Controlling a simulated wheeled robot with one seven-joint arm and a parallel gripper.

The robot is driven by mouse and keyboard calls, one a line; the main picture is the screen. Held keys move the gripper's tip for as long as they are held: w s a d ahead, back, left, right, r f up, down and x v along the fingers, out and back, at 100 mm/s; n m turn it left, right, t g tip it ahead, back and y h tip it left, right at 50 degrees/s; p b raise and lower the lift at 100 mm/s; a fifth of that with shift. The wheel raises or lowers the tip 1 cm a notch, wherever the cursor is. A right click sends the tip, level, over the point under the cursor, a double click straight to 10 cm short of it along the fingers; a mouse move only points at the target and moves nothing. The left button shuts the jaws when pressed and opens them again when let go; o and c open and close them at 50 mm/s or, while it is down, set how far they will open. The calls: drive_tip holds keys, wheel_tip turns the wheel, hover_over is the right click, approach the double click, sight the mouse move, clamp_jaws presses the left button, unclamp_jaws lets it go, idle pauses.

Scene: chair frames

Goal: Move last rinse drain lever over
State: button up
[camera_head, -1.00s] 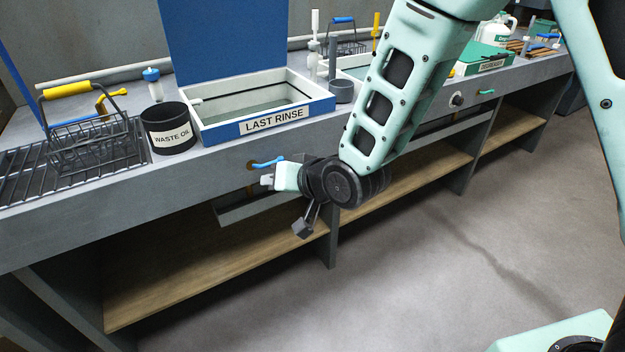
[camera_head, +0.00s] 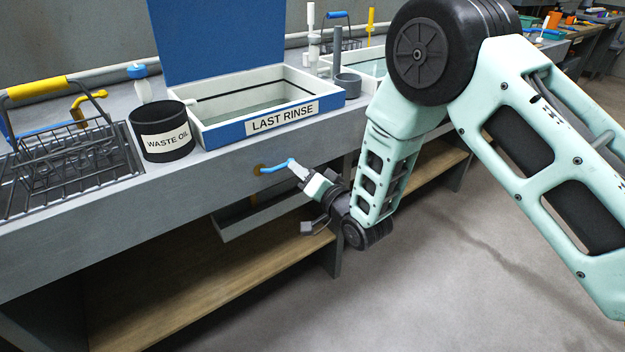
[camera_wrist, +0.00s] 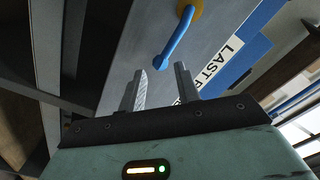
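The blue last rinse drain lever (camera_head: 275,168) sticks out to the right from a brass-coloured fitting (camera_head: 258,170) on the bench front, below the blue and white tank labelled LAST RINSE (camera_head: 255,110). My gripper (camera_head: 299,171) is at the lever's free end, coming from the right. In the wrist view the lever (camera_wrist: 178,38) points down toward the gap between my two fingers (camera_wrist: 161,82). The fingers stand apart, with the lever's tip at or just beyond the fingertips. I cannot tell whether they touch it.
A black waste oil pot (camera_head: 163,135) and a wire basket with a yellow handle (camera_head: 60,150) stand on the bench left of the tank. A wooden shelf (camera_head: 190,270) runs below. The floor (camera_head: 440,270) in front is clear.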

sight(284, 152)
drive_tip(key=x, duration=0.2)
drive_tip(key=shift+w+a, duration=0.2)
drive_tip(key=shift+a, duration=0.05)
drive_tip(key=shift+w+a, duration=0.15)
drive_tip(key=shift+w, duration=0.15)
drive_tip(key=shift+c, duration=2.2)
drive_tip(key=shift+f, duration=0.1)
drive_tip(key=shift+s+r+p, duration=0.2)
drive_tip(key=shift+r+p, duration=0.45)
drive_tip(key=shift+r, duration=0.4)
drive_tip(key=shift+c, duration=0.4)
drive_tip(key=shift+a+r, duration=0.1)
drive_tip(key=shift+a, duration=0.15)
